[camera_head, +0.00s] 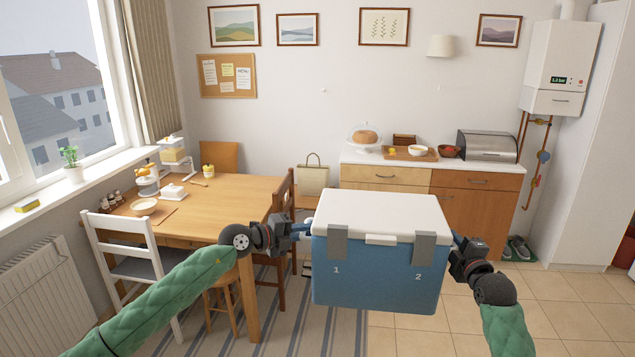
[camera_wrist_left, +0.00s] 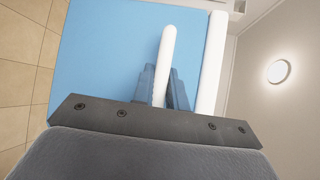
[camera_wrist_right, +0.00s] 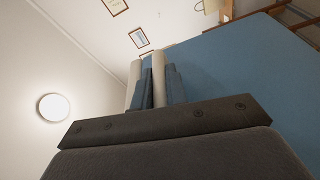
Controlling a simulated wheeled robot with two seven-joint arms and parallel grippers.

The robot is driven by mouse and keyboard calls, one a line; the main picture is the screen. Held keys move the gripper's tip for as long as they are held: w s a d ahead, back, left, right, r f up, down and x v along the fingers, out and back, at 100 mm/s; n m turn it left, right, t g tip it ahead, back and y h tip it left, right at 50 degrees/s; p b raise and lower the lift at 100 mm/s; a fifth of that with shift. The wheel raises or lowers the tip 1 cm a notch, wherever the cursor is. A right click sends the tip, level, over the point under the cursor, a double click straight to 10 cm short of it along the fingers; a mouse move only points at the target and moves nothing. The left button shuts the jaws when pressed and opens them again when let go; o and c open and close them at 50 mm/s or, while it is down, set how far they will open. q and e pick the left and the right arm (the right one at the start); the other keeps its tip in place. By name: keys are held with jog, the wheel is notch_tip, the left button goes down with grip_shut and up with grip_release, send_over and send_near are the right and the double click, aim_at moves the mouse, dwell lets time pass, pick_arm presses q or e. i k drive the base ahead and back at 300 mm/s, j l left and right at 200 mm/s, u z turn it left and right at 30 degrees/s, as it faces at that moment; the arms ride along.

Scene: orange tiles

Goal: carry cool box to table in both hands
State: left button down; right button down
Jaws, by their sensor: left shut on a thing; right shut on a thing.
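The cool box (camera_head: 375,270) is blue with a white lid (camera_head: 380,211), grey latches and the numbers 1 and 2 on its front. It is held up in front of me, above the floor, and looks about level. My left gripper (camera_head: 303,229) is shut on a white handle (camera_wrist_left: 165,60) at its left side. My right gripper (camera_head: 457,243) is shut on the handle at its right side, which shows in the right wrist view (camera_wrist_right: 158,80). The wooden table (camera_head: 225,205) stands to the left of the box, by the window.
A counter (camera_head: 470,180) is at the back.

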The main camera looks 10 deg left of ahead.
aim_at(225, 220)
jog(key=i+j, duration=0.25)
jog(key=j, duration=0.2)
jog(key=i+j, duration=0.25)
jog(key=j, duration=0.25)
jog(key=i+j, duration=0.25)
jog(key=j, duration=0.2)
jog(key=i+j, duration=0.25)
jog(key=j, duration=0.2)
jog(key=i+j, duration=0.25)
jog(key=j, duration=0.2)
jog(key=i+j, duration=0.25)
jog(key=j, duration=0.25)
jog(key=i+j, duration=0.25)
jog(key=j, duration=0.2)
jog(key=i+j, duration=0.3)
jog(key=j, duration=0.15)
